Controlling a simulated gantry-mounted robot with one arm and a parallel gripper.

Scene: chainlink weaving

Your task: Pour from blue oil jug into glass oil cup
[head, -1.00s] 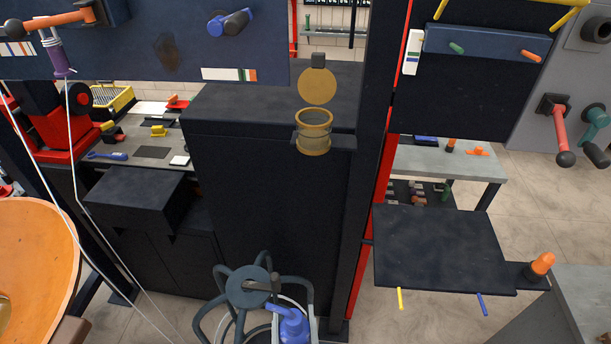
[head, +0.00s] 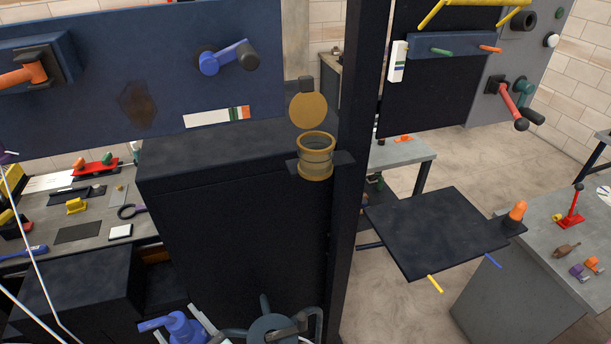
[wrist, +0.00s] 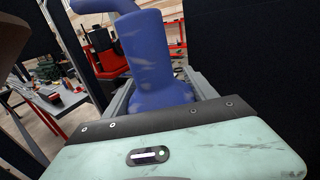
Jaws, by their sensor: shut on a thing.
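The blue oil jug (head: 180,328) is low in the head view, cut by the bottom edge, with its spout pointing left. My gripper (wrist: 158,92) is shut on the jug, with its fingers on either side of the jug's lower part. In the wrist view the jug's blue neck (wrist: 145,47) rises between the fingers. The glass oil cup (head: 316,160), amber and ringed, is held on a dark bracket at the black cabinet's upper right. Its round lid (head: 309,110) stands open above it. The jug is below and left of the cup, well apart from it. Any oil inside is hidden.
A dark post (head: 352,150) stands just right of the cup. A blue panel (head: 150,65) with a blue-handled crank (head: 228,58) is above left. A dark shelf (head: 430,230) sits to the right.

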